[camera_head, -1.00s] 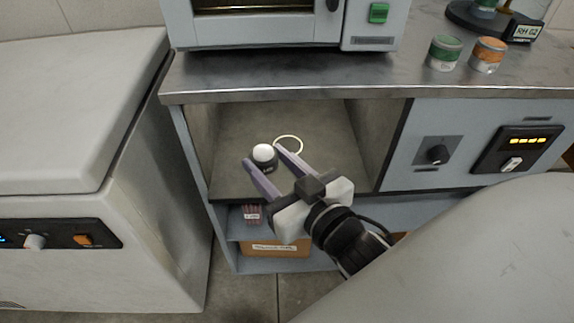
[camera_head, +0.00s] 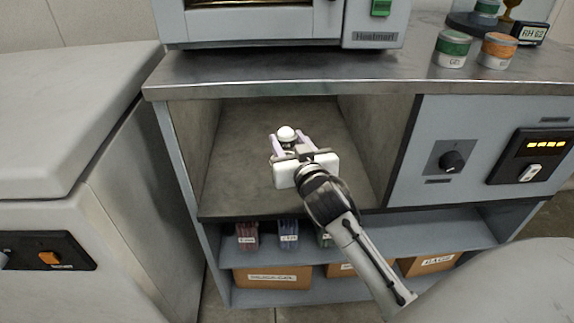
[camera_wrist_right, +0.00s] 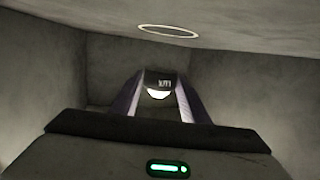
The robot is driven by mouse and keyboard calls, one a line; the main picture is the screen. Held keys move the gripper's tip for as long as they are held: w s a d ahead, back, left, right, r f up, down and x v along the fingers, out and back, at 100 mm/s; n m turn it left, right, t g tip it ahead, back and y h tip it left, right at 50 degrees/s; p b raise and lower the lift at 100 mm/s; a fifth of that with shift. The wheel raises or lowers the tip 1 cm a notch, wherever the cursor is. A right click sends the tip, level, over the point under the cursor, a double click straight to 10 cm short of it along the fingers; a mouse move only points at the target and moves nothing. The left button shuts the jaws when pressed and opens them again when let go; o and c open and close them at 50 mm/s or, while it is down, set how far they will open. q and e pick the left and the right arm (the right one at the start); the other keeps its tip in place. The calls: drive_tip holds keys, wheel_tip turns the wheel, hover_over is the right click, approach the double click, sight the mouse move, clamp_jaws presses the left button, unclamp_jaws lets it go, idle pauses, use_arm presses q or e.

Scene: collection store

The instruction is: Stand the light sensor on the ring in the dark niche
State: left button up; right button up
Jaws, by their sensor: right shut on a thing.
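The light sensor (camera_head: 286,134), a small dark cylinder with a white dome, is between the fingers of my right gripper (camera_head: 289,141). The gripper is shut on it inside the dark niche (camera_head: 235,178), with the dome upward in the head view. The right wrist view looks upside down: the sensor (camera_wrist_right: 159,84) shows dome down between the fingers. There the thin pale ring (camera_wrist_right: 168,31) lies on the niche floor at the top of the picture, apart from the sensor. In the head view the ring is hidden, and my left gripper does not show.
Grey niche walls stand left, right and behind. An oven-like appliance (camera_head: 275,25) stands on the metal counter (camera_head: 270,74) above. A green tin (camera_head: 452,49) and an orange tin (camera_head: 497,50) stand at right. A lower shelf holds boxes (camera_head: 272,277). A control panel (camera_head: 468,150) is right of the niche.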

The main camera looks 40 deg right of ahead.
drive_tip(key=shift+f+b, duration=1)
drive_tip(key=shift+f, duration=1.65)
drive_tip(key=o, duration=1.1)
drive_tip(key=shift+f, duration=0.15)
drive_tip(key=shift+s+a+r, duration=0.15)
drive_tip(key=shift+s+r, duration=0.05)
drive_tip(key=shift+s, duration=0.05)
drive_tip(key=p+v, duration=0.2)
drive_tip(key=v, duration=0.9)
drive_tip(key=shift+s+a, duration=0.1)
drive_tip(key=shift+s, duration=0.15)
